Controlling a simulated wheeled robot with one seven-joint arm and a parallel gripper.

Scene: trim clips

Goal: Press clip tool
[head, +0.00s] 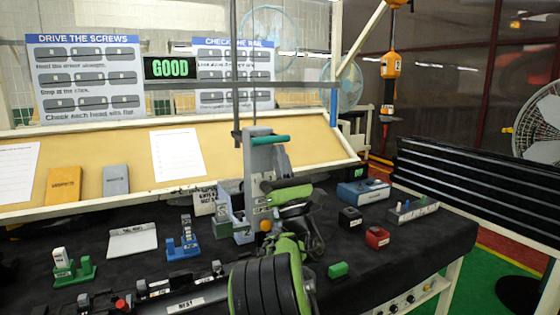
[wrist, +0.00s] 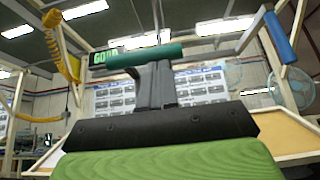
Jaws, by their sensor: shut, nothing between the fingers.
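The clip tool (head: 258,158) is a grey upright press with a green bar handle (head: 270,139), standing at the middle of the bench. Its lower part is partly hidden behind my arm. My gripper (head: 279,150) is in front of the tool, with its fingers close to the handle. In the wrist view, my shut dark fingers (wrist: 155,72) reach towards the green handle (wrist: 130,60), which crosses near their tips. I cannot tell whether they touch it. Nothing is held between the fingers.
A screen (head: 170,68) above the bench reads GOOD. Left are a blue fixture (head: 183,247), a white tray (head: 132,241) and a green fixture (head: 73,268). Right are a red block (head: 377,238), a black block (head: 350,217), a blue box (head: 363,191) and a green block (head: 338,270).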

